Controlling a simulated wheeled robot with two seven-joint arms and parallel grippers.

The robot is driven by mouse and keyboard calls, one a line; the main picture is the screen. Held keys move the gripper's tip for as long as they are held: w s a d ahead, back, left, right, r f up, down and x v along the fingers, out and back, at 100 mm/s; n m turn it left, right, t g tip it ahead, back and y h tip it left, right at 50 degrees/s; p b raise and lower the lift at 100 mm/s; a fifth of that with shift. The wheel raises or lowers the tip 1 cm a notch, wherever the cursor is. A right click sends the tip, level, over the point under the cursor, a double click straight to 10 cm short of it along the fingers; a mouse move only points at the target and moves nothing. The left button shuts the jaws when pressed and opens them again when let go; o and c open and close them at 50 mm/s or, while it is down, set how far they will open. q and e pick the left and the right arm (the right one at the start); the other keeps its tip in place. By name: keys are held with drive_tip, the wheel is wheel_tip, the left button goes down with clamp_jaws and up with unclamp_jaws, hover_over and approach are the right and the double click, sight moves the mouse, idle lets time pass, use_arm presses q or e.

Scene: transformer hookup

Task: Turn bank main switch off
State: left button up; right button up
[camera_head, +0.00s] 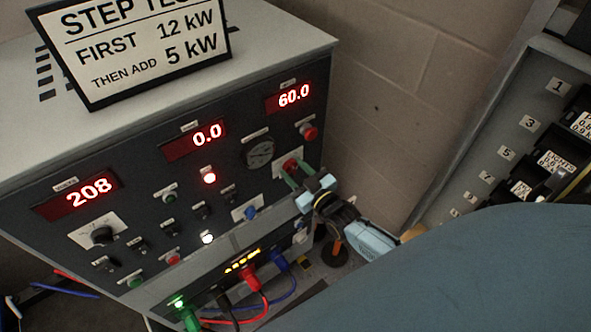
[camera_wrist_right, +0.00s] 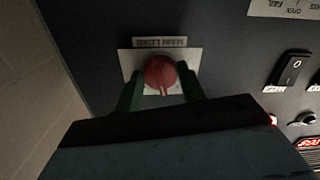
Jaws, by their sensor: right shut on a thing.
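The load bank (camera_head: 150,165) is a dark-fronted cabinet with red displays reading 208, 0.0 and 60.0. Its main switch is a red round knob on a pale plate (camera_head: 279,165), at the right side of the panel. In the right wrist view the red knob (camera_wrist_right: 160,71) sits between the two green fingers, with a white mark at its lower edge. My right gripper (camera_head: 294,172) is shut on this knob. My left gripper does not show.
A sign (camera_head: 135,45) reading 12 kW then 5 kW stands on the cabinet. Another red button (camera_head: 308,132) is above the gripper. Coloured cables (camera_head: 262,295) plug in below. A breaker panel (camera_head: 520,150) is at the right. A rocker switch (camera_wrist_right: 292,70) shows beside the knob.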

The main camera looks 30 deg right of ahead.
drive_tip(key=n, duration=0.3)
drive_tip(key=shift+n, duration=1.6)
drive_tip(key=o, duration=1)
drive_tip(key=shift+c, duration=0.2)
drive_tip(key=s+d, duration=0.1)
drive_tip(key=s, duration=1.2)
drive_tip(key=shift+s, duration=0.2)
